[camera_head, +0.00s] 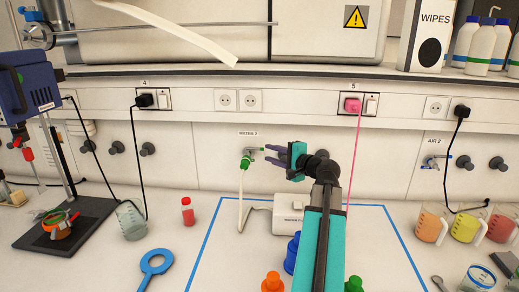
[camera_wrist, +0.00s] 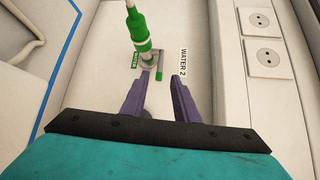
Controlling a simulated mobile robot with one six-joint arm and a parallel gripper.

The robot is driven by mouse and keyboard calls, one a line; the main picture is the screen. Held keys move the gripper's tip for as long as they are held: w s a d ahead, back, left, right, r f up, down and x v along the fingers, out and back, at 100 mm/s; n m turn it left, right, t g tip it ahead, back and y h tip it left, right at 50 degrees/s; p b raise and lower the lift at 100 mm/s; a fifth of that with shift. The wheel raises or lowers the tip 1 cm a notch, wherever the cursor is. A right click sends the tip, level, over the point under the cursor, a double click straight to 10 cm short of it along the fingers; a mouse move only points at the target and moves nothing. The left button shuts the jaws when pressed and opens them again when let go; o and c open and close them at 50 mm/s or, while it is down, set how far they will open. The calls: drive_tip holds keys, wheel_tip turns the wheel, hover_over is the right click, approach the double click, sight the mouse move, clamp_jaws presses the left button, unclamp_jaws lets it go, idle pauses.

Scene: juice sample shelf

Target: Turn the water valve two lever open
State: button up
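The water two valve (camera_head: 247,155) sits on the back wall panel under a "WATER 2" label (camera_head: 248,133). A green connector (camera_head: 244,163) with a pale hose hangs from it. I cannot clearly make out the lever's angle. My gripper (camera_head: 268,154) is just right of the valve. In the wrist view my gripper (camera_wrist: 162,77) has its purple fingers apart with nothing between them; contact with the valve cannot be told.
A white box (camera_head: 288,221) stands on the bench below my gripper, within a blue taped outline. A pink cable (camera_head: 355,150) hangs from a socket to the right. Orange, blue and green bottle tops stand near my arm. Sockets (camera_head: 238,100) line the panel above.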

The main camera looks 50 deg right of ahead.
sight(258, 149)
drive_tip(key=shift+w+d+f+p, duration=0.15)
drive_tip(key=shift+w+p, duration=0.1)
drive_tip(key=shift+w, duration=0.9)
drive_tip(key=shift+w+d+f+p, duration=0.1)
drive_tip(key=shift+w+f+p, duration=0.15)
drive_tip(key=shift+w, duration=0.95)
drive_tip(key=shift+w+d+f+p, duration=0.15)
drive_tip(key=shift+w+p, duration=0.15)
drive_tip(key=shift+w, duration=0.85)
clamp_jaws()
